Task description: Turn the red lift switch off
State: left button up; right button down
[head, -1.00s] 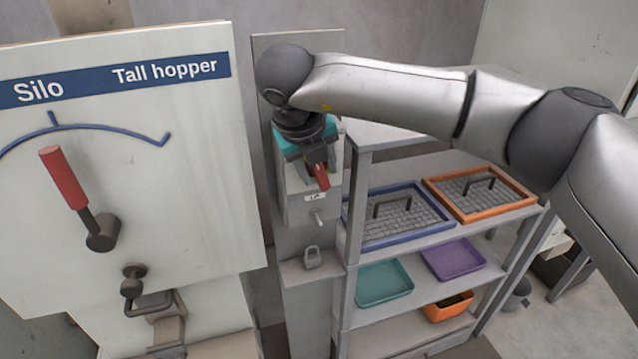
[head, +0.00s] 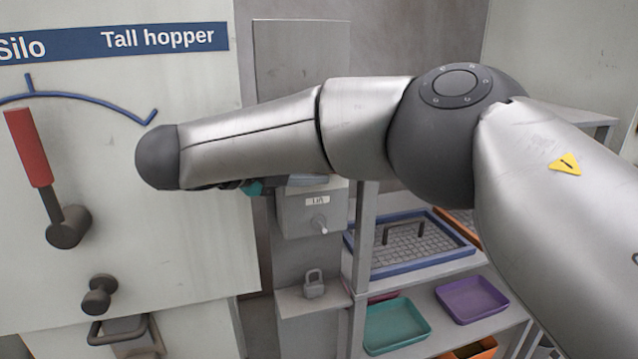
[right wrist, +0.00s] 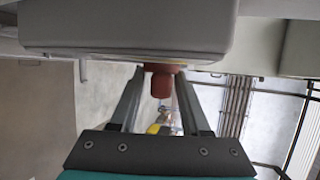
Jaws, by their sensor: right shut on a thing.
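The lift switch box (head: 312,212) is a grey box with a small label, on a grey post right of the Silo panel. Its red switch handle is hidden behind my right arm in the head view. In the right wrist view the red handle (right wrist: 160,82) shows at the edge of the pale box (right wrist: 125,28), between the fingers of my right gripper (right wrist: 160,74). That gripper is shut on the handle. In the head view only a teal bit of the right hand (head: 252,187) shows under the forearm. My left gripper is not in view.
The Silo panel (head: 110,230) with a red-handled lever (head: 28,148) stands close on the left. A padlock (head: 313,284) sits on a ledge below the box. A shelf on the right holds a blue-rimmed screen (head: 425,262), a teal tray (head: 395,325) and a purple tray (head: 471,298).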

jog(key=shift+f+n+t+h+b, duration=0.1)
jog(key=shift+n+t+h+b, duration=0.5)
jog(key=shift+t+h+b, duration=0.9)
jog(key=shift+g, duration=0.4)
jog(key=c, duration=0.7)
grip_release()
jog(key=shift+a, duration=0.1)
jog(key=shift+b, duration=0.3)
